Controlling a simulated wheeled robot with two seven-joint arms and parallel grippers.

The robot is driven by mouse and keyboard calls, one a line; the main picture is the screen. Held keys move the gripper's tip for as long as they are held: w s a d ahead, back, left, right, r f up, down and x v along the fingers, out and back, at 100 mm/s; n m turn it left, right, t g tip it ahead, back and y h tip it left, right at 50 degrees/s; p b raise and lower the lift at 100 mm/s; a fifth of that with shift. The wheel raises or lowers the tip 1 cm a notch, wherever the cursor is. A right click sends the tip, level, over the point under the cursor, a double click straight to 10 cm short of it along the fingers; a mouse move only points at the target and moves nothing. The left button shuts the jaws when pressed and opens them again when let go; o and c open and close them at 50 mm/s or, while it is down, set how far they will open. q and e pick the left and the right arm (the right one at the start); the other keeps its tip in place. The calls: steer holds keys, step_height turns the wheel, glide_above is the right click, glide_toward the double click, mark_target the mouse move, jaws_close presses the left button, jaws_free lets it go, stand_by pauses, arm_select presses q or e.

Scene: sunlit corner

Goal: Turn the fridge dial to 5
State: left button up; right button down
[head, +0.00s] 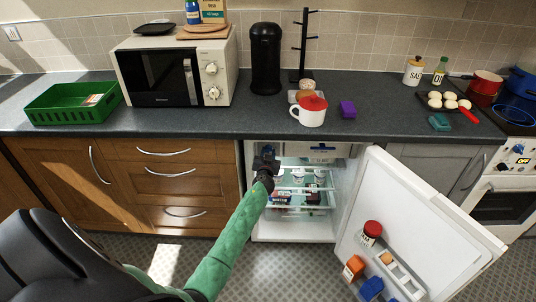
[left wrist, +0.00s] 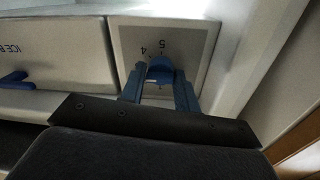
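The open fridge (head: 243,205) stands under the worktop. My left gripper (head: 266,163) reaches into its upper left part. In the left wrist view, a small blue dial (left wrist: 161,70) sits on a pale panel (left wrist: 190,42) with the numbers 4 and 5 visible beyond it. The blue fingers of my left gripper (left wrist: 160,76) stand on both sides of the dial and appear closed against it. The dial's pointer is too unclear to read. In the head view, the gripper hides the dial. My right gripper is in neither view.
The ice box door (left wrist: 55,52) with a blue handle (left wrist: 14,79) adjoins the dial panel. The fridge door (head: 425,215) stands open to the right, with jars and boxes in its racks. Shelves (head: 300,188) holding food lie below my gripper. The worktop (head: 215,120) overhangs the fridge.

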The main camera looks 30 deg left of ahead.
arm_select(q)
steer(key=shift+m, duration=0.3)
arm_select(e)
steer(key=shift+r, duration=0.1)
arm_select(q)
steer(key=m, duration=1)
steer(key=shift+r+m+g, duration=0.15)
steer(key=shift+m+g, duration=0.15)
steer(key=shift+g, duration=0.1)
steer(key=shift+m, duration=1.2)
steer(key=shift+m+y, duration=0.3)
steer(key=shift+m, duration=1.2)
steer(key=shift+m+p, duration=0.3)
steer(key=shift+m, duration=0.2)
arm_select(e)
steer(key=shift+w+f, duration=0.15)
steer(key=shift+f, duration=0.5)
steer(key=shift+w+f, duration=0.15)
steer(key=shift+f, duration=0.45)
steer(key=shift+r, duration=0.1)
